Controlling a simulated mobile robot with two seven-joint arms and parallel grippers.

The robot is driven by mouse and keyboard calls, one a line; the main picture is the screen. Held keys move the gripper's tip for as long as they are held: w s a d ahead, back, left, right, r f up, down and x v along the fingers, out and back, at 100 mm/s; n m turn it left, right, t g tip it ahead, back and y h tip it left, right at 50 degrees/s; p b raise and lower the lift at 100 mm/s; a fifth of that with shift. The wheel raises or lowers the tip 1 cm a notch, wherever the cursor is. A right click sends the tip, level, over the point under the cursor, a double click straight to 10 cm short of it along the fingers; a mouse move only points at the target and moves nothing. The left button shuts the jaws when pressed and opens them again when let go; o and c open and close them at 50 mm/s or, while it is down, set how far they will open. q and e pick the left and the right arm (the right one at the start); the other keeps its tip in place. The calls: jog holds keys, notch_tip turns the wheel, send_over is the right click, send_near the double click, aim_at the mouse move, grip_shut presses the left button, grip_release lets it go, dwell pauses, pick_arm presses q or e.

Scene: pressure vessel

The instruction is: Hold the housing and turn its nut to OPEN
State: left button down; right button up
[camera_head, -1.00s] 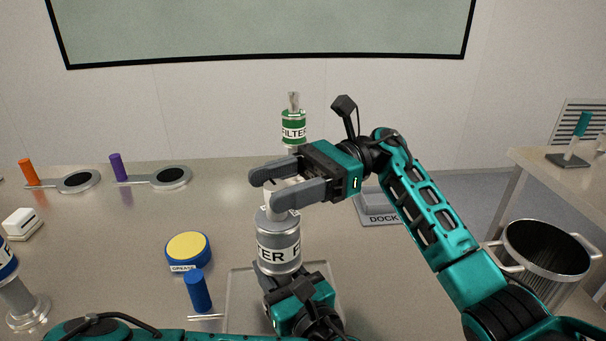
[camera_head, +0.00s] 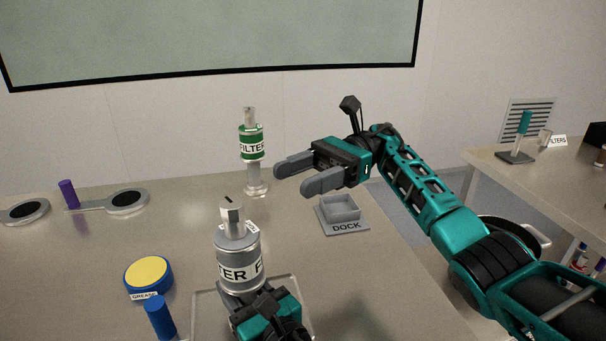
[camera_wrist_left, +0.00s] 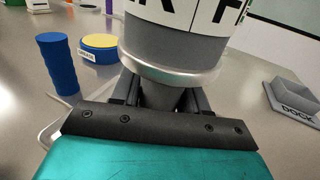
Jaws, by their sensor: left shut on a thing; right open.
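The grey filter housing (camera_head: 238,262) with a white label stands upright over a tray at the front middle of the table. Its nut (camera_head: 233,222) sits on top, with a dark mark on its upper face. My left gripper (camera_head: 243,297) is shut on the housing's lower part. In the left wrist view the housing (camera_wrist_left: 175,50) rises from between the left fingers (camera_wrist_left: 160,98), which hold its narrow neck. My right gripper (camera_head: 293,176) is open and empty, to the upper right of the nut and clear of it.
A green-labelled filter (camera_head: 251,145) stands behind. A grey dock (camera_head: 341,224) lies to the right. A purple-handled wrench (camera_head: 125,201) lies farther back. The table between housing and dock is clear.

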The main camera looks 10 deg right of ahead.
pick_arm(q)
jog(key=shift+c, duration=2.4)
grip_release()
jog(key=shift+s, duration=0.1)
jog(key=shift+s+d+f, duration=0.1)
jog(key=shift+s+d, duration=0.25)
jog(key=shift+s, duration=0.2)
jog(key=v, duration=1)
jog(key=shift+s+d, duration=0.1)
jog(key=shift+s, duration=0.15)
